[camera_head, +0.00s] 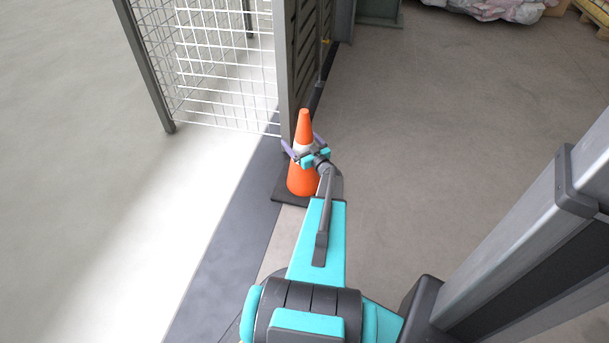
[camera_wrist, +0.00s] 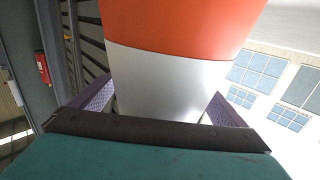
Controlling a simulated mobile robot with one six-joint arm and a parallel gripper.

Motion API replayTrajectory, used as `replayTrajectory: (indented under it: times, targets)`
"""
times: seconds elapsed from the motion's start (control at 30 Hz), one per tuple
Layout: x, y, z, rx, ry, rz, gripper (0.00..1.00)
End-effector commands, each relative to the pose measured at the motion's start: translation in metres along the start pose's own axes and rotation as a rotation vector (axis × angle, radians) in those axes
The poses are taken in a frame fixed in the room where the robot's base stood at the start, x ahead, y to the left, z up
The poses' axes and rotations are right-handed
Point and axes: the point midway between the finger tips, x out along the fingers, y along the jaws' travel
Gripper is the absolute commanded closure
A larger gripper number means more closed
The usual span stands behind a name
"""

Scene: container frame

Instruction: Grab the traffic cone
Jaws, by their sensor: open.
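An orange traffic cone (camera_head: 303,127) with a white band and a dark base stands upright on the floor, in front of the end of a wire-mesh frame. In the head view my gripper (camera_head: 303,146) is at the height of the white band, with one finger on each side of the cone. In the wrist view the cone (camera_wrist: 170,75) fills the middle, close up. The fingers of my gripper (camera_wrist: 160,108) show left and right of its white band. The jaws are open around the cone. Whether either finger touches it I cannot tell.
A mesh cage (camera_head: 215,65) with grey posts stands directly behind the cone. A dark floor strip (camera_head: 235,220) runs past its left side. The floor to the right (camera_head: 430,130) is clear. Wrapped bundles (camera_head: 490,8) and a yellow pallet (camera_head: 592,10) lie far back right.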

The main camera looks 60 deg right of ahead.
Motion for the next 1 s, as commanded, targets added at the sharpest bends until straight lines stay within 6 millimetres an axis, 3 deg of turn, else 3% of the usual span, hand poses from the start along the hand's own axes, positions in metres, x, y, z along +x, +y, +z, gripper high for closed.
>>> replayTrajectory:
  times: [0.47,0.9,1.0]
  targets:
    - [-0.0007,0.0013,-0.0004,0.0,0.0,0.001,0.05]
    - [-0.0008,0.0013,-0.0003,0.0,0.0,0.002,0.78]
    - [-0.0004,0.0014,-0.0036,0.0,0.006,0.001,0.89]
